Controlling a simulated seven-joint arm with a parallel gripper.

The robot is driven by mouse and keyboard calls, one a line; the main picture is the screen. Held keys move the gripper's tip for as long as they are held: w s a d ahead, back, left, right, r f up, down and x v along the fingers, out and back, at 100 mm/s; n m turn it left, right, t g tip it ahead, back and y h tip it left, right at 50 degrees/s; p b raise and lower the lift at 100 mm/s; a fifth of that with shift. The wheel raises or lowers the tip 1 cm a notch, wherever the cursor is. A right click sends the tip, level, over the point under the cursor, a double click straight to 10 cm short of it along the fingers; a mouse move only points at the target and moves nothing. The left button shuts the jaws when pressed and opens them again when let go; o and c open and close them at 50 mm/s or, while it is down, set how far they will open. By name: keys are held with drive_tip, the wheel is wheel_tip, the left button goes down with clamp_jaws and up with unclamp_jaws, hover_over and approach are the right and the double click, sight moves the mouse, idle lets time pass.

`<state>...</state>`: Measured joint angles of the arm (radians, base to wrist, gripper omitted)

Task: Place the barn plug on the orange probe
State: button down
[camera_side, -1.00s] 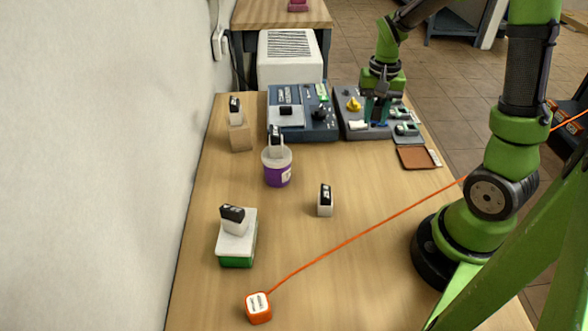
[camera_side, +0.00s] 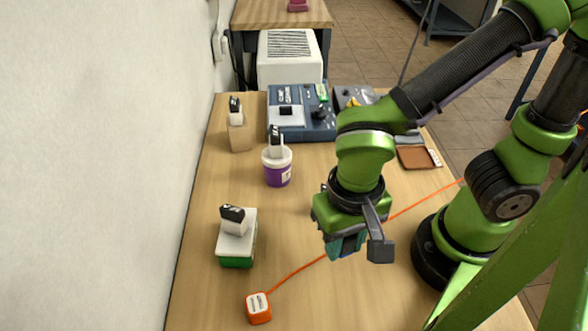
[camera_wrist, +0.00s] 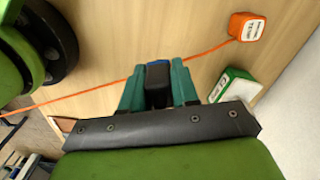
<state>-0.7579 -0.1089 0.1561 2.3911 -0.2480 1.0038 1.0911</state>
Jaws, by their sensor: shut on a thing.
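The orange probe (camera_side: 258,308) is a small orange cube with a pale labelled top, standing at the front left of the table with an orange cable. It also shows in the wrist view (camera_wrist: 247,27). My gripper (camera_side: 346,245) is over the table to the right of the probe, apart from it. In the wrist view its teal fingers (camera_wrist: 158,90) are shut on a dark block (camera_wrist: 157,80). I cannot read the block's label, so I cannot tell whether it is the barn plug. My wrist hides much of it in the side view.
A plug on a white-and-green box (camera_side: 238,246) stands left of my gripper. Behind are a plug in a purple cup (camera_side: 278,175), one on a wooden block (camera_side: 240,138), and a blue device (camera_side: 302,125). The cable (camera_side: 296,272) crosses beneath my arm.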

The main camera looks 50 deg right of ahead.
drive_tip(key=s+m, duration=0.1)
drive_tip(key=s, duration=0.1)
drive_tip(key=m, duration=0.3)
hover_over(257, 303)
drive_tip(key=shift+s+d+f, duration=0.1)
drive_tip(key=shift+d+f, duration=0.1)
drive_tip(key=shift+f, duration=0.35)
drive_tip(key=shift+s+d+f, duration=0.1)
drive_tip(key=shift+d+f, duration=0.05)
drive_tip(key=shift+f, duration=0.4)
drive_tip(key=shift+w+a+f, duration=0.1)
drive_tip(key=shift+a+f, duration=0.1)
drive_tip(key=shift+f, duration=0.7)
drive_tip(key=shift+w+a+f, duration=0.1)
drive_tip(key=shift+a+f, duration=0.05)
drive_tip(key=shift+f, duration=0.75)
drive_tip(key=shift+f, duration=0.1)
drive_tip(key=c, duration=0.8)
unclamp_jaws()
drive_tip(key=shift+c, duration=0.2)
